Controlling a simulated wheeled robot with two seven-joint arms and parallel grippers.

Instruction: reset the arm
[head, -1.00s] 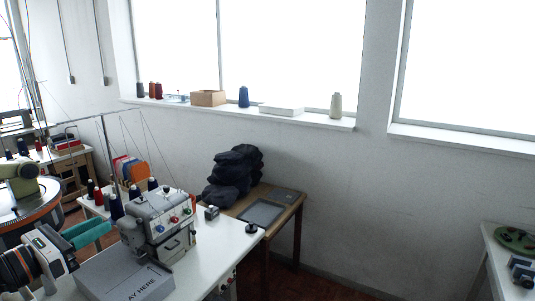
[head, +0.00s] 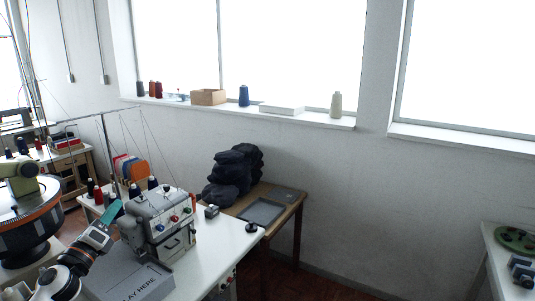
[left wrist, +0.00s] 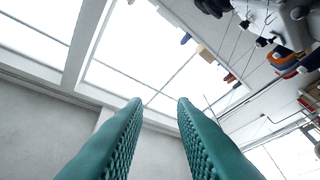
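My left gripper (head: 112,211) is at the lower left of the head view, in front of the sewing machine (head: 163,222) from this viewpoint. Its teal fingers point up and to the right. In the left wrist view the two textured teal fingers (left wrist: 161,102) stand apart with nothing between them, and the camera looks up towards the windows. The gripper is open and empty. My right gripper is not in view.
Thread cones (head: 104,196) stand left of the machine. Dark folded cloth (head: 232,172) lies on a wooden table (head: 290,209) behind. The floor to the right looks clear.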

